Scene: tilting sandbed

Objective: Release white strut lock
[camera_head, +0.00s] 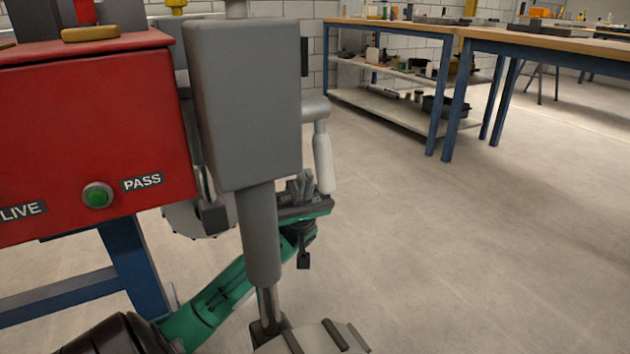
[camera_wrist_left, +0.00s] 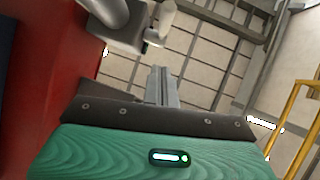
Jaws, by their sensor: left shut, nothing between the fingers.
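The white strut lock is a white cylindrical lever (camera_head: 323,163) hanging down from a grey arm stub at the right of the large grey block (camera_head: 250,105). Its white end also shows at the top of the left wrist view (camera_wrist_left: 165,20), beside a grey cylinder (camera_wrist_left: 112,12). My left gripper (camera_head: 301,180) is just left of the lever's lower end in the head view. Its grey fingers (camera_wrist_left: 160,80) are shut and empty, and a small gap shows between them and the lever in the wrist view. My right gripper is not in view.
A red box (camera_head: 90,130) with LIVE and PASS labels and a green button (camera_head: 97,195) stands at the left on a blue frame (camera_head: 135,265). Workbenches (camera_head: 390,27) stand at the back right. The floor on the right is clear. A yellow rail (camera_wrist_left: 300,115) shows in the wrist view.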

